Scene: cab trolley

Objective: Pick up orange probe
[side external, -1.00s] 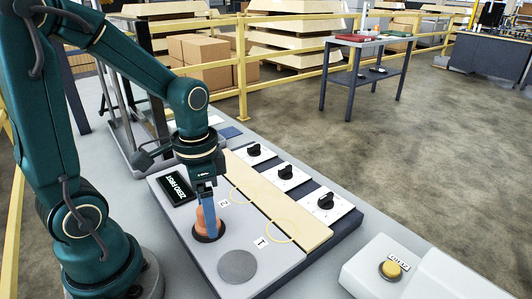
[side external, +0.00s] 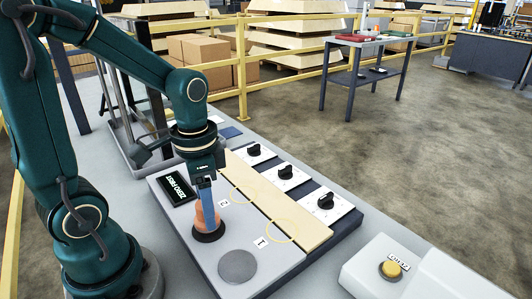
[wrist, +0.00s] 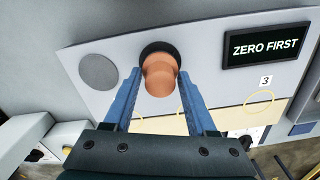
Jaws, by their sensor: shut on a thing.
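The orange probe (side external: 199,217) stands upright at a dark round seat (side external: 208,236) on the grey panel. In the wrist view the rounded orange probe (wrist: 160,75) shows between the two blue fingers, with the dark seat (wrist: 158,47) behind it. My gripper (side external: 208,222) points down over the probe and is shut on it, a finger on each side. It also shows in the wrist view (wrist: 159,78). The probe's lower end is hidden, so I cannot tell whether it is clear of the seat.
A grey disc (side external: 237,266) lies nearby on the panel. A display (side external: 177,189) reads "ZERO FIRST".

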